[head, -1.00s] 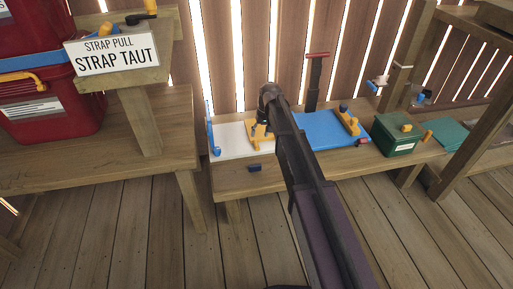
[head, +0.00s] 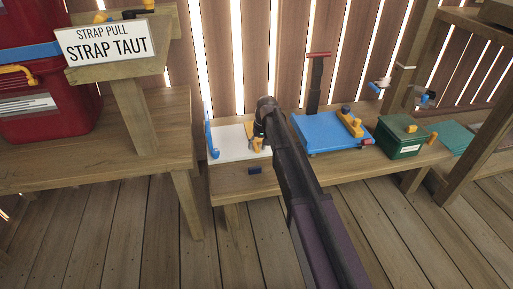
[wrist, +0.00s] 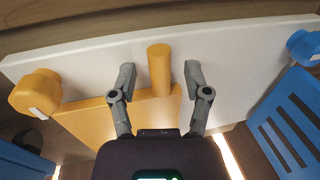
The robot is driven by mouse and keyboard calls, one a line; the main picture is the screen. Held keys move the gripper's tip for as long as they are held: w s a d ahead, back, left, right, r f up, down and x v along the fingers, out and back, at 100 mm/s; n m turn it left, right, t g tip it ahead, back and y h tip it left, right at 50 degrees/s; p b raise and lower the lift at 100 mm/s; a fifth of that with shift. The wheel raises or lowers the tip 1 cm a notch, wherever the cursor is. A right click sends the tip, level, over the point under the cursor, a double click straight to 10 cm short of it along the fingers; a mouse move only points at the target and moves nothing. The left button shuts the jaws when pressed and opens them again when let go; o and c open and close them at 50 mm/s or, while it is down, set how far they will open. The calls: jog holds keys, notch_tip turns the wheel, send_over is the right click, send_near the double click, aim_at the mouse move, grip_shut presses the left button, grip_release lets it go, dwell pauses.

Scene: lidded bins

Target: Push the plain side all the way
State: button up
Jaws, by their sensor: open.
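A white board (head: 230,143) lies on the low bench in the head view and spans the wrist view (wrist: 235,70). A yellow-orange piece (wrist: 125,115) with an upright round post (wrist: 159,66) sits on it; part of this piece shows in the head view (head: 258,143) beside my arm. My gripper (wrist: 159,76) is open, with one finger on each side of the post and a visible gap on both sides. An orange knob (wrist: 37,93) with a white label is at the board's left end in the wrist view, and a blue knob (wrist: 303,46) at its right end.
A blue board (head: 325,132) with a yellow block (head: 350,124) lies right of the white board. A dark green box (head: 400,138) stands further right. A slatted blue part (wrist: 290,125) is right in the wrist view.

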grip_shut()
jog(key=shift+a, duration=0.15)
jog(key=shift+r, duration=0.15)
